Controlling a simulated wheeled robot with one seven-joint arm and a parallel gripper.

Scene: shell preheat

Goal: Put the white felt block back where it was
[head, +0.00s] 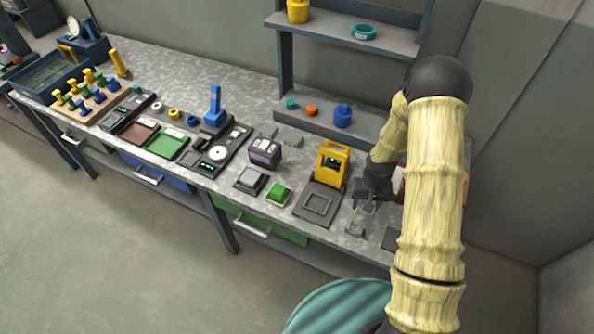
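My gripper (364,207) points down over the right part of the workbench, to the right of the yellow device. It is small and partly behind my arm, so I cannot tell whether it is open or shut, or whether it holds anything. I cannot pick out the white felt block for sure. Small whitish pieces (265,144) sit in the top of a dark purple holder (264,157) near the middle of the bench, well left of my gripper. A small grey piece (355,229) lies on the bench just below my gripper.
A yellow device (333,163) stands behind a dark square plate (318,204). A grey block (250,180) and a green block (278,194) lie to their left. A shelf (345,38) stands behind the bench. A teal striped round thing (340,308) is in front.

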